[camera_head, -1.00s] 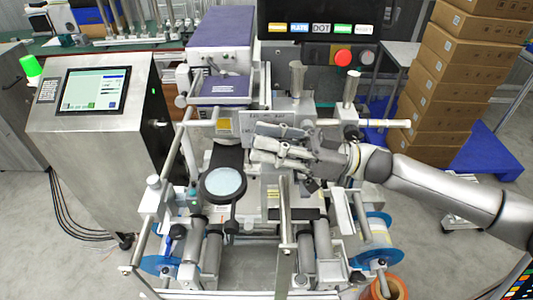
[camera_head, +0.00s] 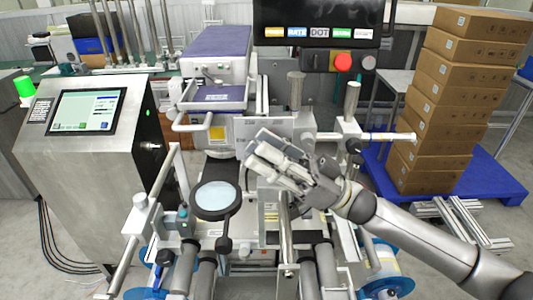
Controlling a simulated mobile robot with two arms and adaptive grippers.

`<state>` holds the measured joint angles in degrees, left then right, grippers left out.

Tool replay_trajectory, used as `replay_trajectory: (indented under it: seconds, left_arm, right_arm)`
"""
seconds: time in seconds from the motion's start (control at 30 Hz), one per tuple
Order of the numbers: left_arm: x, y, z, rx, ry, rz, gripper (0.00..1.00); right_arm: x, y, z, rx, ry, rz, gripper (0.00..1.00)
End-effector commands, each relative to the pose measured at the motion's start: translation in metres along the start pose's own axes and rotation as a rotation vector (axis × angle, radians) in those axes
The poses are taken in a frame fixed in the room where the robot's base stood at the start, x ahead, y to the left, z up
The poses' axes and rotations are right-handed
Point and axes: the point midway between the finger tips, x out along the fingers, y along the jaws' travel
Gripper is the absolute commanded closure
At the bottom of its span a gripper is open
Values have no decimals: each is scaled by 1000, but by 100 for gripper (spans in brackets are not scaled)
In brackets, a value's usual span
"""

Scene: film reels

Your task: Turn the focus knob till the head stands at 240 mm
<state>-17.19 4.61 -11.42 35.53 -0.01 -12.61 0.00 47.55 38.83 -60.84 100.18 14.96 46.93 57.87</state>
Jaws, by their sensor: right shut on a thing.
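My right gripper (camera_head: 262,155) is in front of the middle of the machine, with its arm coming in from the lower right. Its fingers reach up and left over a metal plate below the purple-topped head (camera_head: 216,48). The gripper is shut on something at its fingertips. That thing is mostly hidden by the fingers and sits where a knob could be, but I cannot make it out. No scale reading in millimetres is legible. My left gripper is not in view.
A round magnifier (camera_head: 215,200) stands left of the gripper. A steel console with a touchscreen (camera_head: 87,110) stands at the left. A red button (camera_head: 343,62) is on the black panel. Cardboard boxes (camera_head: 455,110) are stacked on a blue pallet (camera_head: 500,180) at the right.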

Motion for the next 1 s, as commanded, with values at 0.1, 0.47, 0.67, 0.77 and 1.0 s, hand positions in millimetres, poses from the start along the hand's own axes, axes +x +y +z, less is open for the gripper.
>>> replay_trajectory:
  seconds: [0.1,0.47,0.67,0.77,1.0]
  left_arm:
    - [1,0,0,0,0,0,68]
    - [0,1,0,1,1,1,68]
    - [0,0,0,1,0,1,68]
    - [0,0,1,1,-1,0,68]
    - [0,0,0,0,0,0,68]
  right_arm:
    - [-1,-5,6,8,-6,-9,100]
    - [-1,-2,3,3,-4,-5,64]
    - [0,-2,2,2,-3,-3,64]
    - [-3,-1,2,2,-4,-1,64]
    - [-41,0,2,2,-6,4,64]
